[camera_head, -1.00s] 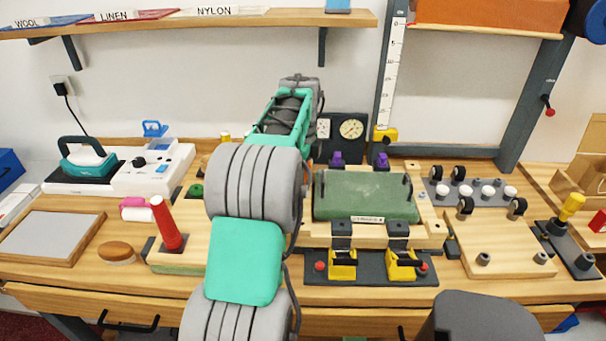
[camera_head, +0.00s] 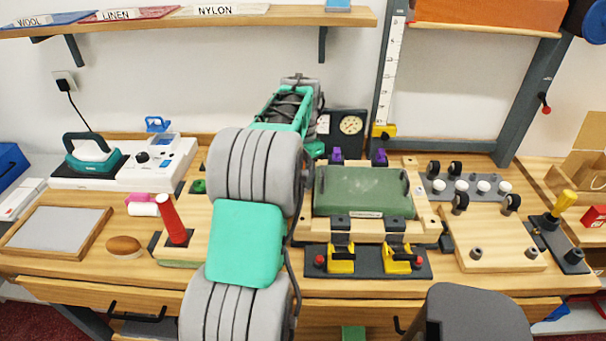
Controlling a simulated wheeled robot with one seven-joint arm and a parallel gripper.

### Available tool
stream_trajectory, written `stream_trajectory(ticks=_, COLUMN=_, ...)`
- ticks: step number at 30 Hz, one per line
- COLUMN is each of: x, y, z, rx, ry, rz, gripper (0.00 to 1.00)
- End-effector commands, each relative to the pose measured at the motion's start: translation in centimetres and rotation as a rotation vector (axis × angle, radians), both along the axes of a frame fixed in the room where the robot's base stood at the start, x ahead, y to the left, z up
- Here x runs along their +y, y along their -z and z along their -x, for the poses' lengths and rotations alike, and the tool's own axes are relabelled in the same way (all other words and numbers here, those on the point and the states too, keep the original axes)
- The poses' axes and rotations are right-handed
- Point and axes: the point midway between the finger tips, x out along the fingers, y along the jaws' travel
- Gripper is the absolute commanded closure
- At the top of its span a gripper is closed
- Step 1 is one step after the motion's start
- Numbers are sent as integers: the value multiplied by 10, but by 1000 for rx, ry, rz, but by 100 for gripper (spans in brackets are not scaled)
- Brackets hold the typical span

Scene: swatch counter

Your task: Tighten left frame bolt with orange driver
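My arm (camera_head: 246,243) reaches up through the middle of the view, and its far links (camera_head: 285,105) point toward the wall. My gripper cannot be made out; the arm hides that area. I cannot make out an orange driver. A yellow-handled tool (camera_head: 563,203) stands in a dark holder at the right, apart from my arm. A green pad (camera_head: 362,191) sits in a wooden frame (camera_head: 427,222) right of my arm, with two purple knobs (camera_head: 336,155) (camera_head: 380,157) behind it. The left frame bolt cannot be picked out; my arm covers the area left of the pad.
Two yellow-handled clamps (camera_head: 341,262) (camera_head: 398,261) stand at the front of the frame. A red cylinder (camera_head: 170,219) stands left of my arm. A dial box (camera_head: 349,131) is behind. A wooden board (camera_head: 497,245) lies at right. A shelf (camera_head: 190,19) hangs above.

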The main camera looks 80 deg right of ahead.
Motion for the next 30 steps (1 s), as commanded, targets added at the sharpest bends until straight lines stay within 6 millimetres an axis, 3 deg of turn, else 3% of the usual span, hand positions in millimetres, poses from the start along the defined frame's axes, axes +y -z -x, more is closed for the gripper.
stream_trajectory(ticks=12, x=0, y=0, z=0, rx=0, ry=2, rz=0, gripper=99)
stream_trajectory(ticks=17, x=0, y=-2, z=0, rx=0, ry=58, rz=0, gripper=100)
stream_trajectory(ticks=30, x=-3, y=-3, z=-1, rx=0, ry=964, rz=0, gripper=100)
